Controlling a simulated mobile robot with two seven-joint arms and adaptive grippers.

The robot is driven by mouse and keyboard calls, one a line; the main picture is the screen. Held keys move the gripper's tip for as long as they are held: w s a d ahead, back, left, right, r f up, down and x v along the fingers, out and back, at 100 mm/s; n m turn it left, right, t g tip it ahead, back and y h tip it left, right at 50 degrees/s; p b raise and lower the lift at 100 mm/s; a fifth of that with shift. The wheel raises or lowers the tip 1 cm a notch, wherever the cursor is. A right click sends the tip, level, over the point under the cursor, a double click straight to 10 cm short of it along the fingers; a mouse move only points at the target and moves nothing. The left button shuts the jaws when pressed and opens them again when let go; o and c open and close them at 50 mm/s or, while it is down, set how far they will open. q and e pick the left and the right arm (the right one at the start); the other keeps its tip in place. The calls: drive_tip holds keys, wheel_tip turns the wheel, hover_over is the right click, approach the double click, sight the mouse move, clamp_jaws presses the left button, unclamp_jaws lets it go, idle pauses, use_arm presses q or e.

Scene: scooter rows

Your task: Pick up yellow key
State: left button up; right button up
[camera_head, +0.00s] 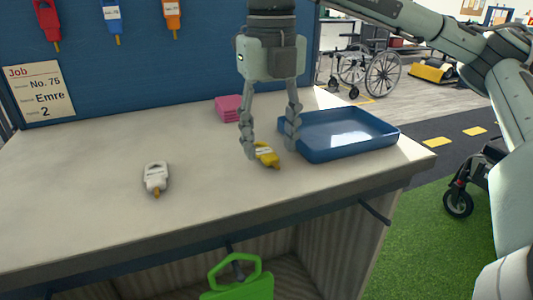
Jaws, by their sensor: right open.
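The yellow key (265,154) lies on the pale bench top, left of the blue tray. It has a white label and its metal tip points toward the front edge. My right gripper (270,152) points down over it, with its fingers open. One finger is at the key's left side and the other is to its right, near the tray's edge. I cannot tell whether either finger touches the key. My left gripper is not in view.
A blue tray (318,156) sits close to the right finger. A white key (156,177) lies to the left and pink blocks (229,108) lie behind. Red, blue and orange keys hang on the blue panel (130,65). The bench's front left is clear.

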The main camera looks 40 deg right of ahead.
sight(266, 158)
drive_tip(key=shift+f, duration=0.85)
drive_tip(key=shift+c, duration=0.4)
drive_tip(key=c, duration=0.9)
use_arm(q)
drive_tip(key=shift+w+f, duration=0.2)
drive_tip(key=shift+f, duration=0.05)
use_arm(e)
drive_tip(key=shift+w+r, duration=0.1)
drive_tip(key=shift+r, duration=0.45)
drive_tip(key=r, duration=0.1)
drive_tip(key=a+r, duration=0.1)
drive_tip(key=r, duration=0.1)
drive_tip(key=shift+s+a+r, duration=0.15)
drive_tip(key=shift+s+r, duration=0.2)
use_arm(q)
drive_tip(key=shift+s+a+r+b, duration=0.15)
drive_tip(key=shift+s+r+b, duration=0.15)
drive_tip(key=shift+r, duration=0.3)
use_arm(e)
drive_tip(key=shift+s+a+r, duration=0.9)
drive_tip(key=shift+a+r, duration=0.15)
drive_tip(key=shift+a, duration=0.4)
drive_tip(key=shift+s+a+r, duration=0.95)
drive_tip(key=shift+a+r, duration=0.05)
drive_tip(key=shift+a, duration=0.45)
drive_tip(key=shift+s+a+r, duration=0.9)
drive_tip(key=shift+a+r, duration=0.15)
drive_tip(key=shift+a, duration=0.4)
